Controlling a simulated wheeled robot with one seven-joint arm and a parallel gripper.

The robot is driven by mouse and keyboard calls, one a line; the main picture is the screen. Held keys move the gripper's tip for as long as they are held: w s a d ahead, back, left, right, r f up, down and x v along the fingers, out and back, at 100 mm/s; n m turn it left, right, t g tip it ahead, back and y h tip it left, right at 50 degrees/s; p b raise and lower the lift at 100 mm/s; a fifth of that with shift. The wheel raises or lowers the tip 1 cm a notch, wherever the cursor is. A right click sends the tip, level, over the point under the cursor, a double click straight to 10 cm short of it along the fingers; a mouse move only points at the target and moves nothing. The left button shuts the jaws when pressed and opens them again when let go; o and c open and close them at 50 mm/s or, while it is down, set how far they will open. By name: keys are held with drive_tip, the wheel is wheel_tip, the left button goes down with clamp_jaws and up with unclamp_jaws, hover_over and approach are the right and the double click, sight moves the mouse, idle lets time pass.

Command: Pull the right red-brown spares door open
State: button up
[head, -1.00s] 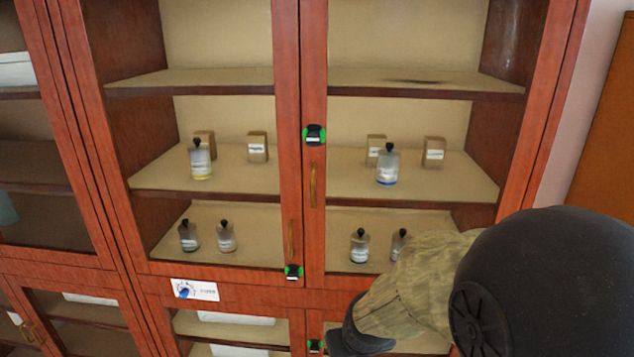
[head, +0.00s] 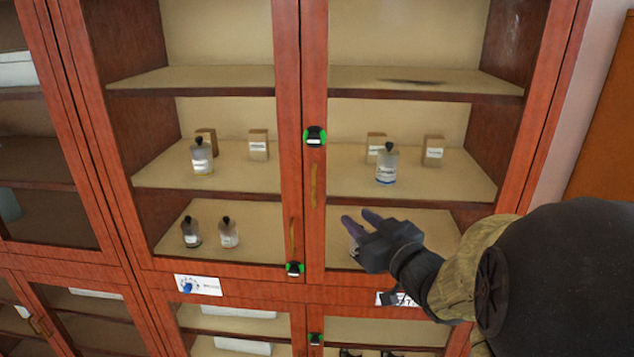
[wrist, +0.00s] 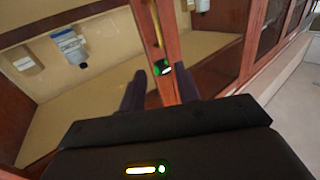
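The right red-brown door (head: 314,235) is a glazed, framed door of the upper cabinet and looks shut. Its upright brass-coloured handle (head: 314,185) is on its left stile, and also shows in the wrist view (wrist: 154,22). My gripper (head: 360,218) is in front of this door's lower glass, to the right of and below the handle, apart from it. In the wrist view its two dark fingers (wrist: 161,90) are spread with nothing between them. It hides part of a bottle on the lower shelf.
A black-and-green latch (head: 314,135) is above the handle; another (head: 294,269) is on the left door's stile. Bottles and small boxes, such as a blue-banded bottle (head: 387,165), stand on shelves behind the glass. A white label (head: 198,285) is below the left door.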

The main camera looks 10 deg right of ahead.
sight(315, 181)
drive_tip(key=shift+w, duration=0.1)
drive_tip(key=p+x, duration=0.4)
drive_tip(key=x, duration=1.2)
drive_tip(key=shift+p, duration=0.35)
drive_tip(key=shift+w+a+f, duration=0.1)
drive_tip(key=shift+w+a, duration=0.1)
drive_tip(key=shift+w, duration=0.45)
clamp_jaws()
